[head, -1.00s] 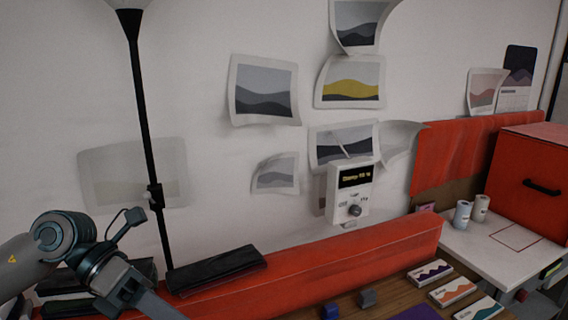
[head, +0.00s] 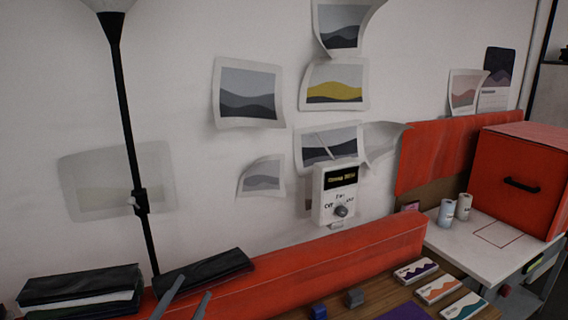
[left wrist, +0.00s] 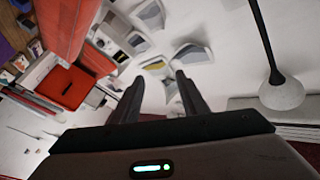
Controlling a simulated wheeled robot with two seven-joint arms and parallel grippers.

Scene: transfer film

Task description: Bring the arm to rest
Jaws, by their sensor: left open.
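My left gripper (head: 196,286) shows at the bottom left of the head view, where only its two grey fingers enter the picture. The fingers are apart with nothing between them. They show in front of the red padded ledge and a black folder. In the left wrist view the open fingers (left wrist: 160,78) point toward the wall with its prints, and the space between them is empty. The rest of the left arm is out of the head view. My right gripper is in neither view.
A black floor lamp (head: 127,130) stands left by the wall. Black folders (head: 80,284) lie near the red ledge (head: 350,248). A wall controller (head: 335,193) hangs above it. Small boxes (head: 437,288) lie on the wooden surface. A red case (head: 515,180) stands right.

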